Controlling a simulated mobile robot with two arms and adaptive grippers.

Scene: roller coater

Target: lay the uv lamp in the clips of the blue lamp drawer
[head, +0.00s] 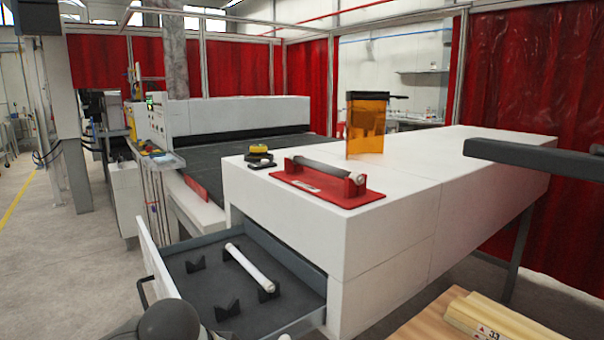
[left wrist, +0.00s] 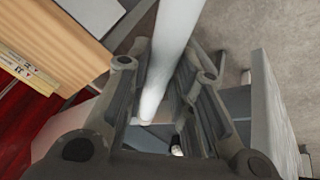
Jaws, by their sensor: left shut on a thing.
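My left gripper (left wrist: 168,62) is shut on a white tube, the uv lamp (left wrist: 178,35), in the left wrist view. The lamp runs lengthwise between the fingers, and its far end is out of frame. I cannot make out the held lamp in the head view. The lamp drawer (head: 298,324) stands pulled out at the lower middle, with a blue-grey inside. Black clips stand on its floor. One white tube (head: 250,266) lies across the right-hand pair. The left-hand clips, one at the back (head: 195,265) and one nearer (head: 228,310), hold nothing. My right gripper is not in view.
A white cabinet (head: 385,238) stands above and right of the drawer. On it are a red stand (head: 345,196) with a grey roller, an orange panel (head: 366,127) and a yellow-topped item (head: 259,150). Wooden boards (head: 490,315) lie at the lower right.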

